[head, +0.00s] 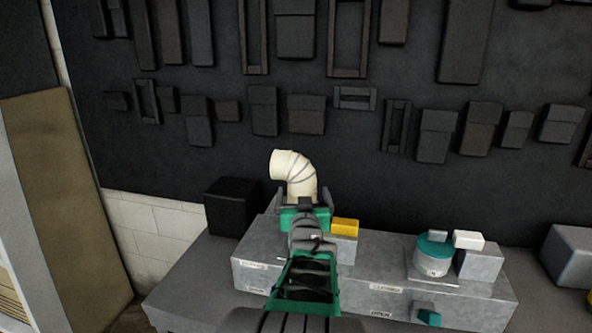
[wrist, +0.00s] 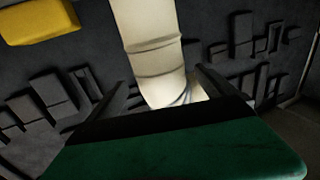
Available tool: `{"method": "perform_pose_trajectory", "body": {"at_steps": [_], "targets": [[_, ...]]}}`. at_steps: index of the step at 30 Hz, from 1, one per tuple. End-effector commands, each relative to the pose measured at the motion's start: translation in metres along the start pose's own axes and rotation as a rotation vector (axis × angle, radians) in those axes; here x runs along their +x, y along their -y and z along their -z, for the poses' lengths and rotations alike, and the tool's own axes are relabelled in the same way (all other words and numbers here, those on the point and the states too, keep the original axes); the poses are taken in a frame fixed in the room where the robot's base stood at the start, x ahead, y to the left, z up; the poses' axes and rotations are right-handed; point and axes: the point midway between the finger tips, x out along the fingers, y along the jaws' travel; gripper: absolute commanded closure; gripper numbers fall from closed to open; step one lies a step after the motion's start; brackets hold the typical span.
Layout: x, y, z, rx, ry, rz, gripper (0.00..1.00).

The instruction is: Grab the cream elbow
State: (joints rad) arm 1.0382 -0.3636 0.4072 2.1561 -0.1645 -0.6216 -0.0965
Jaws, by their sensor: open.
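The cream elbow (head: 298,173) is a bent, segmented pipe in the middle of the head view, with its open mouth facing left. Its lower end is hidden behind my gripper (head: 304,200). In the wrist view the elbow (wrist: 155,50) comes down from the top, and its near part lies between the two dark fingers of my gripper (wrist: 157,92). The fingers stand apart on either side of it. I cannot tell whether either finger touches it.
A grey metal box (head: 375,281) labelled in places spans the bench below. A yellow block (head: 345,227) sits just right of my gripper. A teal-topped round canister (head: 433,258) and a white block (head: 468,240) are further right. A black box (head: 232,206) stands left.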

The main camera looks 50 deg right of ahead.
Motion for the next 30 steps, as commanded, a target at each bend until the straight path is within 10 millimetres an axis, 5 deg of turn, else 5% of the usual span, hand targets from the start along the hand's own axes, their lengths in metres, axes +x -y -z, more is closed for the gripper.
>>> {"method": "perform_pose_trajectory", "body": {"at_steps": [3,11,30], "targets": [[0.0153,0.0012,0.0024,0.001,0.000,0.002,0.04],[0.0179,0.0015,0.0008,0.001,-0.002,0.002,0.05],[0.0176,0.0015,0.0009,0.000,-0.001,0.002,0.58]]}}
